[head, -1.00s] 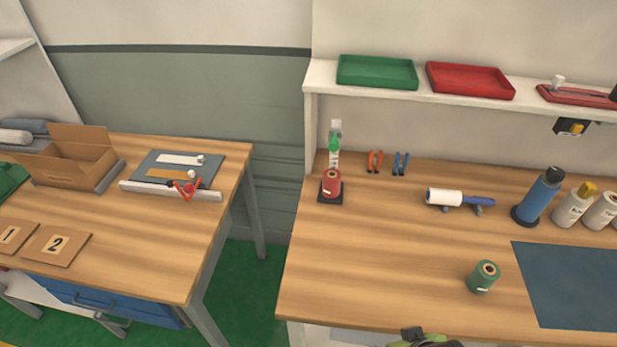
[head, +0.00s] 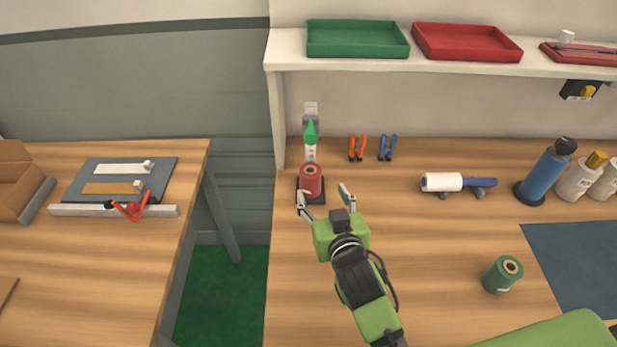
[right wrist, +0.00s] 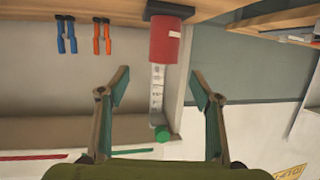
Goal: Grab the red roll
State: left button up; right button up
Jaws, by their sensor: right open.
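The red roll (head: 311,181) stands upright on a small black base at the back left of the right workbench. In the right wrist view the red roll (right wrist: 165,40) shows upside down, beyond the fingertips and between their lines. My right gripper (head: 325,195) is open and empty, just in front of the roll and a little to its right. Its two spread fingers also show in the right wrist view (right wrist: 160,88). No contact with the roll is visible. My left gripper is not in view.
A green-capped bottle (head: 310,142) stands right behind the roll. Orange pliers (head: 357,148) and blue pliers (head: 387,148) are to its right. A shelf (head: 290,50) with trays overhangs the back.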

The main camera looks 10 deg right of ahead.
aim_at(313, 181)
jog(key=x, duration=0.2)
jog(key=shift+w+d+r, duration=0.1)
jog(key=shift+w, duration=0.35)
jog(key=x, duration=0.2)
jog(key=shift+w+f+p, duration=0.3)
jog(key=shift+w+p, duration=0.05)
jog(key=shift+w+f, duration=0.15)
jog(key=shift+w, duration=0.1)
jog(key=shift+w+a, duration=0.2)
jog(key=shift+w, duration=0.15)
jog(key=w, duration=0.1)
jog(key=w+f, duration=0.1)
jog(key=w+p, duration=0.1)
jog(key=shift+a+f, duration=0.25)
jog(key=shift+a, duration=0.05)
jog(key=shift+w+f, duration=0.25)
jog(key=shift+w, duration=0.25)
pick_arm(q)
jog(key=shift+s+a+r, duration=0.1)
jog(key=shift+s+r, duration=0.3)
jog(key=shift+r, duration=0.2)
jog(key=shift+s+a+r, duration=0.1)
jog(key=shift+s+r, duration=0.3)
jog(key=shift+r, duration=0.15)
